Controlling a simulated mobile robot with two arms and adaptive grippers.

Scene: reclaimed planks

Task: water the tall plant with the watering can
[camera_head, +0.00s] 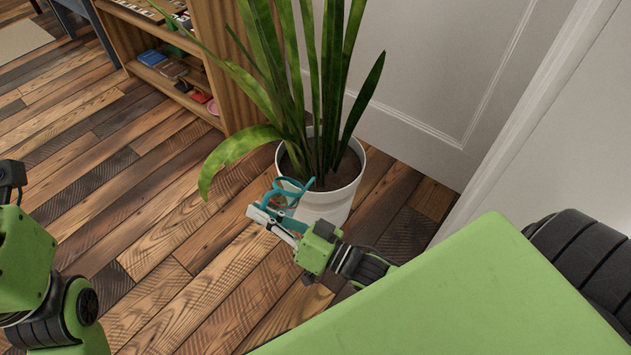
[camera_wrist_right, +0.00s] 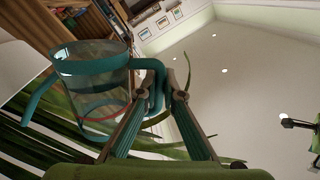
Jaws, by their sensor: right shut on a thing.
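The tall plant (camera_head: 315,90) has long green leaves and stands in a white pot (camera_head: 328,207) with dark soil. The watering can (camera_head: 291,190) is teal with a clear body. It is at the pot's near left rim, its teal spout reaching over the soil. My right gripper (camera_head: 270,216) is shut on the can's handle. In the right wrist view the can (camera_wrist_right: 95,72) looks tilted, and the right gripper's fingers (camera_wrist_right: 163,100) close on its teal handle. Any water is too small to make out. My left arm shows at the left edge; its fingers are out of view.
A wooden shelf (camera_head: 222,60) with books (camera_head: 163,63) and small items stands behind the plant on the left. A white panelled wall (camera_head: 440,70) is close behind and right of the pot. The plank floor (camera_head: 130,200) on the left is clear.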

